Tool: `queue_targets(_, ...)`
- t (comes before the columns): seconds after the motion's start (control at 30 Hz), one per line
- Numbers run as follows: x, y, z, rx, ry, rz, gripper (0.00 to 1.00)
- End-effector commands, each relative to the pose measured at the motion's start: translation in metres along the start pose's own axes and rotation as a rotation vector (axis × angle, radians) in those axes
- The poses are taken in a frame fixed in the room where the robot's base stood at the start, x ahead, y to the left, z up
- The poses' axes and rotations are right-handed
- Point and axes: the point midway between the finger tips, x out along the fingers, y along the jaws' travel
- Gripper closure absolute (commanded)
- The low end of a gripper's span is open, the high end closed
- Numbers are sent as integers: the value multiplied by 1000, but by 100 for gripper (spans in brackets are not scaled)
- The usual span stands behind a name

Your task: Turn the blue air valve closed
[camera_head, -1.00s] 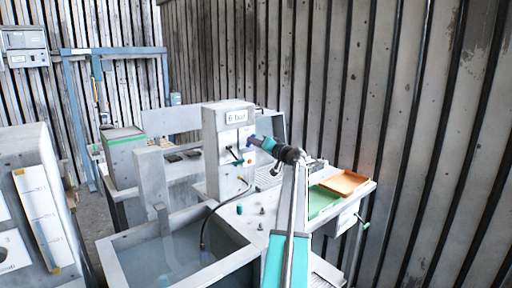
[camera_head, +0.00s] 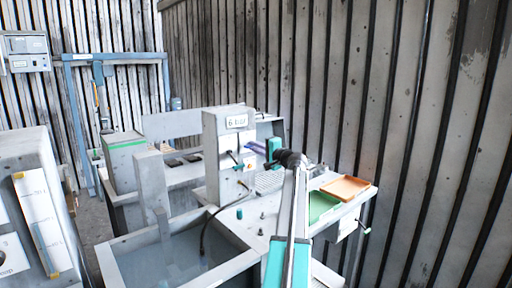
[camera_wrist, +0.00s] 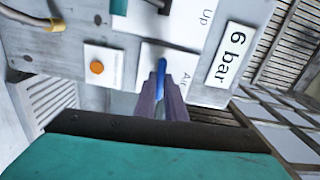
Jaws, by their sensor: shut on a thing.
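The blue air valve (camera_wrist: 161,72) is a narrow blue handle on a white plate marked "Air", on the grey panel. In the wrist view it lies between the tips of my gripper (camera_wrist: 160,95), whose purple-grey fingers are shut on it. The handle runs roughly in line with the fingers in that view; whether it is at its end stop I cannot tell. In the head view my gripper (camera_head: 254,147) reaches the front of the grey post (camera_head: 217,165) from the right, and the valve is hidden there.
A "6 bar" sign (camera_wrist: 228,55), an orange button (camera_wrist: 96,67) and a teal lever (camera_wrist: 119,7) by the word "Up" sit close to the valve. A water basin (camera_head: 125,262), a green tray (camera_head: 322,206) and an orange tray (camera_head: 346,187) are nearby.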

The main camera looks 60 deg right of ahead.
Motion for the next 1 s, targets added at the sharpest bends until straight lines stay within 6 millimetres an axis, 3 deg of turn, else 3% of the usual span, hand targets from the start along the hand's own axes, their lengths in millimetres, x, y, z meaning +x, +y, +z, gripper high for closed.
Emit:
queue_targets(0.67,-2,2,-1,86,1,2,100)
queue_targets(0.7,-2,2,-1,86,2,2,85)
queue_targets(0.8,-2,2,-1,85,2,2,71)
queue_targets(1.0,-1,1,-1,84,1,1,71)
